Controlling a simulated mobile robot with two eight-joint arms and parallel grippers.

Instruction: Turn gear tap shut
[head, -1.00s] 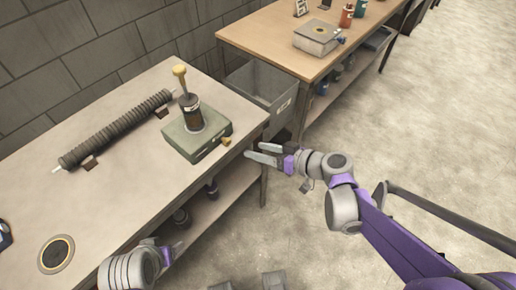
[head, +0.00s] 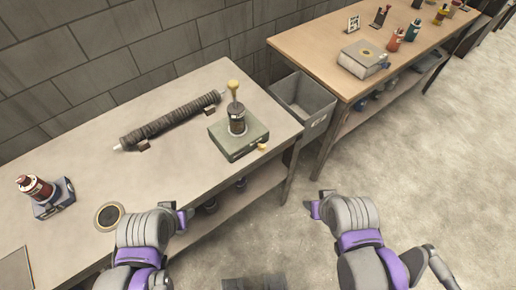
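A green-grey box (head: 238,140) sits near the right end of the near grey table. A dark cylinder (head: 237,120) with a pale label stands upright on it, topped by a yellow-knobbed lever (head: 233,88). A small yellow knob (head: 262,147) sticks out of the box's front right side; I cannot tell which of these is the gear tap. My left gripper (head: 184,217) is at the table's front edge, left of and nearer than the box. My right gripper (head: 314,207) is over the floor, right of and nearer than the box. Both are apart from it, their finger gaps unclear.
A ribbed dark tube (head: 172,121) lies on brackets along the back of the near table (head: 185,165). A red bottle (head: 35,187) and a round disc (head: 109,215) are at left. A grey bin (head: 305,100) stands between this table and a wooden table (head: 325,55).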

